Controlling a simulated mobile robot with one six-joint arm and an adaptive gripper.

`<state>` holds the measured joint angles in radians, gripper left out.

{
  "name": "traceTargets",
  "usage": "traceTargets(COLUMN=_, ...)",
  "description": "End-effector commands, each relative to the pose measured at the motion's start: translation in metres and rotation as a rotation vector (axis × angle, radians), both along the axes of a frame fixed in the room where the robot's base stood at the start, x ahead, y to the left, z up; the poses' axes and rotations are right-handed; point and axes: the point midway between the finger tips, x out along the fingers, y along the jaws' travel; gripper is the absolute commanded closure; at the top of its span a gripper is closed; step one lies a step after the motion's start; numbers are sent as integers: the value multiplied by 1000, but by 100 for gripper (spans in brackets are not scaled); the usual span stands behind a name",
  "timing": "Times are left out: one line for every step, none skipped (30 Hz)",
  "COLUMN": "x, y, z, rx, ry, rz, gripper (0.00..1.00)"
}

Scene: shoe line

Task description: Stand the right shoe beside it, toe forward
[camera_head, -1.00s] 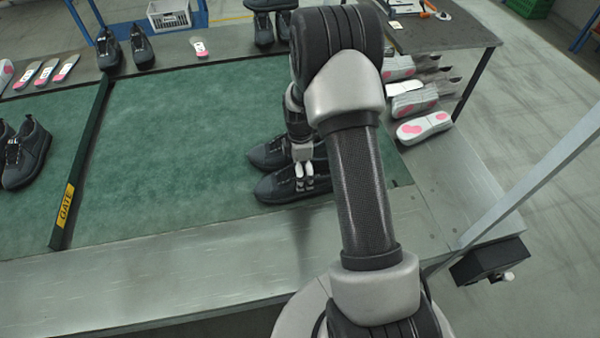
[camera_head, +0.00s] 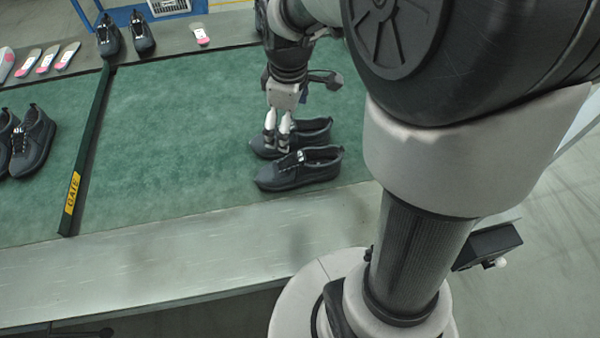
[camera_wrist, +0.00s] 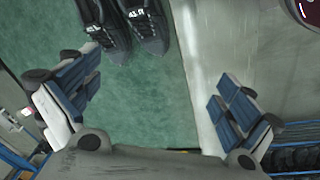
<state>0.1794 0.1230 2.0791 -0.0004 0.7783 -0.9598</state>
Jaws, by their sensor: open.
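Two dark grey lace-up shoes stand upright side by side on the green mat, toes to the left in the head view: a near shoe (camera_head: 312,168) and a far shoe (camera_head: 314,131). Both also show at the top of the wrist view, the left one (camera_wrist: 106,34) and the right one (camera_wrist: 150,28). I cannot tell for certain which is the right shoe. My gripper (camera_head: 277,142) is open, above the toe end of the shoes and partly in front of the far one. In the wrist view its blue-padded fingers (camera_wrist: 153,102) are wide apart with only mat and metal edge between them.
A dark bar marked GATE (camera_head: 85,160) crosses the green mat (camera_head: 170,150) to the left. Another pair of dark shoes (camera_head: 30,140) stands beyond it. More shoes (camera_head: 125,35) and pink-marked insoles (camera_head: 45,60) lie along the back ledge. The mat between gate and pair is clear.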

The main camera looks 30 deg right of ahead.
Motion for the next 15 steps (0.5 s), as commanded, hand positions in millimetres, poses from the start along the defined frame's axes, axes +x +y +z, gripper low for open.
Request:
traceTargets(x=-17, y=11, z=21, rx=9, ry=-35, rz=-62, gripper=1)
traceTargets(x=-28, y=16, z=31, rx=17, ry=-50, rz=-106, gripper=1)
traceTargets(x=-42, y=24, z=42, rx=30, ry=-72, rz=-165, gripper=1)
traceTargets(x=-53, y=29, z=50, rx=41, ry=-87, rz=-210, gripper=1)
traceTargets(x=-65, y=34, z=57, rx=53, ry=-102, rz=-253, gripper=1)
traceTargets(x=-80, y=40, z=65, rx=70, ry=-123, rz=-311, gripper=1)
traceTargets(x=-92, y=44, z=70, rx=83, ry=-137, rz=-355, gripper=1)
traceTargets(x=-103, y=48, z=74, rx=98, ry=-151, rz=-396, gripper=1)
traceTargets(x=-117, y=53, z=78, rx=117, ry=-170, rz=-451, gripper=1)
traceTargets(x=-128, y=56, z=80, rx=132, ry=-183, rz=-490, gripper=1)
traceTargets(x=-137, y=59, z=81, rx=146, ry=-192, rz=-527, gripper=1)
traceTargets(x=-149, y=62, z=82, rx=165, ry=-206, rz=-572, gripper=1)
traceTargets(x=-156, y=64, z=83, rx=179, ry=-216, rz=-603, gripper=1)
traceTargets(x=-163, y=66, z=83, rx=191, ry=-223, rz=-630, gripper=1)
traceTargets(x=-171, y=68, z=82, rx=206, ry=-231, rz=-662, gripper=1)
